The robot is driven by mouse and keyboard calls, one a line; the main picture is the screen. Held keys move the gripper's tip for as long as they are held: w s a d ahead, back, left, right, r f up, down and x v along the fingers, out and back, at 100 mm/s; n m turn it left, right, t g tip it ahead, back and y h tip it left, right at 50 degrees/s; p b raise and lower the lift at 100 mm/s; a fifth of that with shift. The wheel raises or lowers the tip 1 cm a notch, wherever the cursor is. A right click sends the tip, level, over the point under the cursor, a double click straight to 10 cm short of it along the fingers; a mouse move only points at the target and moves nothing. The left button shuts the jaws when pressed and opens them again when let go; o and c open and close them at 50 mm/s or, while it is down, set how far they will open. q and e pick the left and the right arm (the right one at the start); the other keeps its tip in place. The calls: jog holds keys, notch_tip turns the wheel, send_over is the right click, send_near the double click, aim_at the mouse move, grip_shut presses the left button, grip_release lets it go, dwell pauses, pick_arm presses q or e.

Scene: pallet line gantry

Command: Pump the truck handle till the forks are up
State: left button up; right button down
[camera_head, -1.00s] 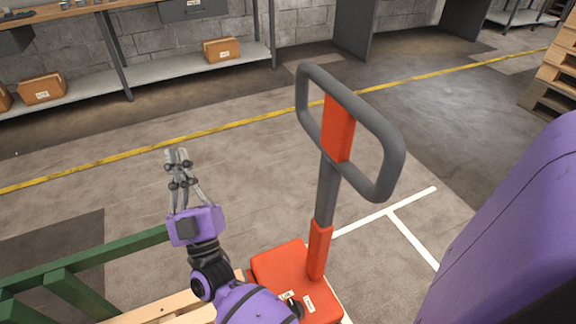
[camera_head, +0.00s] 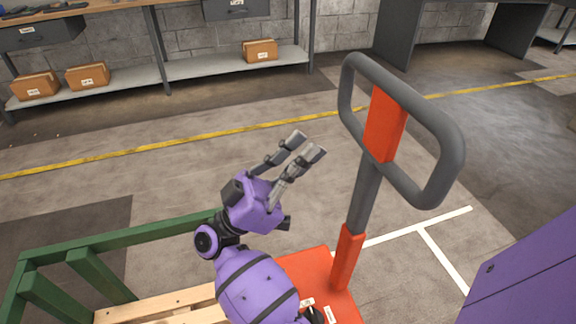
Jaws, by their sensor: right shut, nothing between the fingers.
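The truck handle (camera_head: 384,125) is a dark grey loop with an orange centre panel, on a grey and orange shaft (camera_head: 365,205) that leans slightly right as it rises. The shaft rises from the orange truck body (camera_head: 312,266) at the bottom. My right gripper (camera_head: 306,146) is purple with grey fingers, just left of the loop in the picture, pointing up and right. It is shut and empty, with no visible contact with the handle. The forks are not visible; my arm hides part of the truck body. My left gripper is not in view.
A green frame (camera_head: 125,239) and light wooden slats (camera_head: 168,303) lie at bottom left. A shelf (camera_head: 200,69) with several cardboard boxes (camera_head: 88,76) stands at the back wall. A yellow floor line (camera_head: 150,147) crosses open concrete floor behind the handle.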

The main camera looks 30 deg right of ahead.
aim_at(371, 110)
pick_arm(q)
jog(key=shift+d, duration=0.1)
pick_arm(e)
jog(key=s+d+r, duration=0.1)
jog(key=d+r, duration=0.1)
jog(key=d, duration=0.4)
jog(key=shift+s+t, duration=0.25)
jog(key=shift+t, duration=0.05)
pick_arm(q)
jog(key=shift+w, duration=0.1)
pick_arm(e)
jog(key=shift+r, duration=0.1)
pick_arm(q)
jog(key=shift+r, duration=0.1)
pick_arm(e)
jog(key=shift+d, duration=0.1)
